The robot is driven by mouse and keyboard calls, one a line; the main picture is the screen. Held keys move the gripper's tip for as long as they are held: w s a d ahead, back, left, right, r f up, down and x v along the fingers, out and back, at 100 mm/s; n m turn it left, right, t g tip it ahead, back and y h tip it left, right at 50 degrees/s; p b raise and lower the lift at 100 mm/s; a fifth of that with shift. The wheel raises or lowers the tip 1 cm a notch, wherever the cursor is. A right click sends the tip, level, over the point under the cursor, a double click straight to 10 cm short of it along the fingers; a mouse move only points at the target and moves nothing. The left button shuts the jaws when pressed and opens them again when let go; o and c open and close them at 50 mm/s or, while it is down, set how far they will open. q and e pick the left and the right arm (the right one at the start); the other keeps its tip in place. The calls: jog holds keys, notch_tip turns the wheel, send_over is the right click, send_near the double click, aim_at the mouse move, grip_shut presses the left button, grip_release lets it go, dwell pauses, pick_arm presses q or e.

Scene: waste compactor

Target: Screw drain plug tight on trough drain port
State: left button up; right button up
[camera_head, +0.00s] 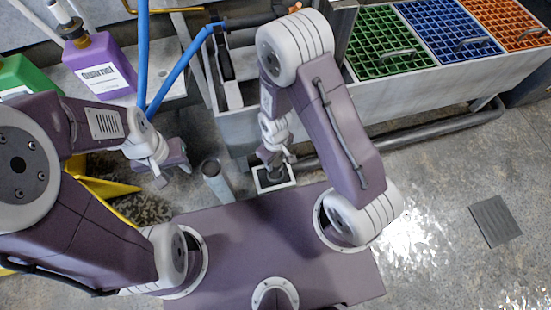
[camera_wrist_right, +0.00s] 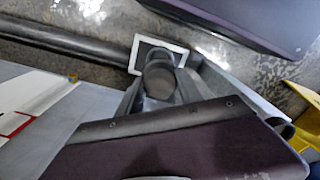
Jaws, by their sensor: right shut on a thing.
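My right gripper (camera_head: 276,160) points down beside the lower front edge of the metal trough (camera_head: 232,128). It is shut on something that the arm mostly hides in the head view. In the right wrist view a dark round cylinder (camera_wrist_right: 159,78) shows just beyond the gripper, in front of a white-framed floor drain (camera_wrist_right: 180,52). I take it for the drain plug or the port; I cannot tell which, nor how far the plug is threaded. My left gripper (camera_head: 176,160) hangs empty-looking at the left, away from the trough; its finger gap is unclear.
The white-framed drain (camera_head: 262,187) lies under my right gripper. A dark pipe (camera_head: 430,133) runs along the trough's front. A purple jug (camera_head: 100,68) and yellow object (camera_head: 100,187) are at left. Floor at right is mostly clear.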

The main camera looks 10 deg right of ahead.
jog(key=shift+f+b, duration=2.05)
jog(key=shift+f, duration=0.9)
jog(key=n, duration=0.3)
jog(key=shift+n, duration=1.1)
jog(key=shift+n, duration=2.6)
jog(key=shift+n, duration=0.5)
jog(key=n, duration=0.4)
